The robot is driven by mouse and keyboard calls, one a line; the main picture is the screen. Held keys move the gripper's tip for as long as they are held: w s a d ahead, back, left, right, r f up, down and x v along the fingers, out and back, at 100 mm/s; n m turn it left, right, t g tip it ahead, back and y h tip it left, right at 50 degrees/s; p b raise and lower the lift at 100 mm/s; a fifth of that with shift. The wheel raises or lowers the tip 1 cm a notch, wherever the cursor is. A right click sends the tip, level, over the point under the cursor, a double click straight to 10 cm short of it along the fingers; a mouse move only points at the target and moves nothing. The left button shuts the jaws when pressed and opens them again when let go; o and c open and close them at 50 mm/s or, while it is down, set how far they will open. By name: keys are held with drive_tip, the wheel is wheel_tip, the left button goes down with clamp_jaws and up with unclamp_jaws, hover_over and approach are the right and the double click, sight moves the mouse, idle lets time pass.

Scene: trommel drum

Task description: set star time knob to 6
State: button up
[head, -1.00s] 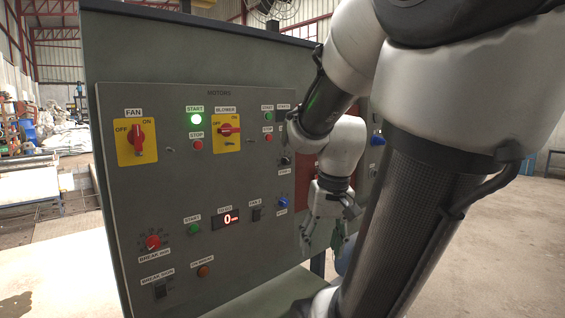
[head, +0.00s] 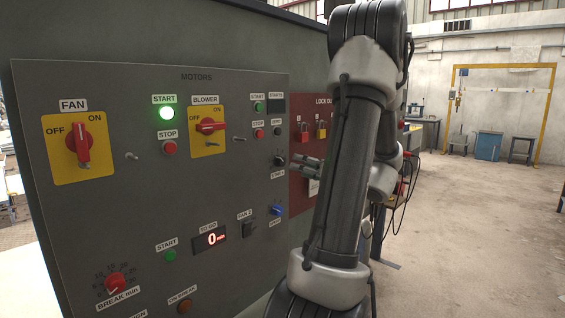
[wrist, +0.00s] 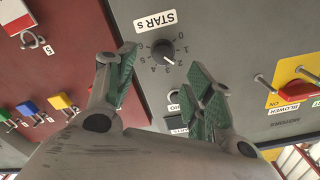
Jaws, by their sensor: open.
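The star time knob (wrist: 163,52) is a small round black knob with a white pointer line on the grey panel. Its label, STAR s (wrist: 155,20), appears upside down in the wrist view. The pointer line slants toward the lower right of that picture; which small number it meets is hard to read. In the head view the knob (head: 280,160) sits right of the blower switch. My gripper (wrist: 163,60) is open and empty. Its green-padded fingers lie either side of the knob in the wrist view, apparently short of it. In the head view my gripper (head: 306,167) is just right of the knob.
A blue knob (head: 277,210) sits below the star knob, and a black rocker switch (head: 249,229) is lower left. The yellow-plated blower switch (head: 209,127) is to the left. A red lock-out board (head: 300,190) with padlocks (head: 320,130) lies to the right.

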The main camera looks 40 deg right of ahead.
sight(283, 162)
drive_tip(key=shift+n, duration=0.7)
drive_tip(key=w, duration=0.5)
drive_tip(key=w+a, duration=0.1)
drive_tip(key=w, duration=0.1)
drive_tip(key=shift+w, duration=0.4)
drive_tip(key=shift+c, duration=0.2)
drive_tip(key=c, duration=1)
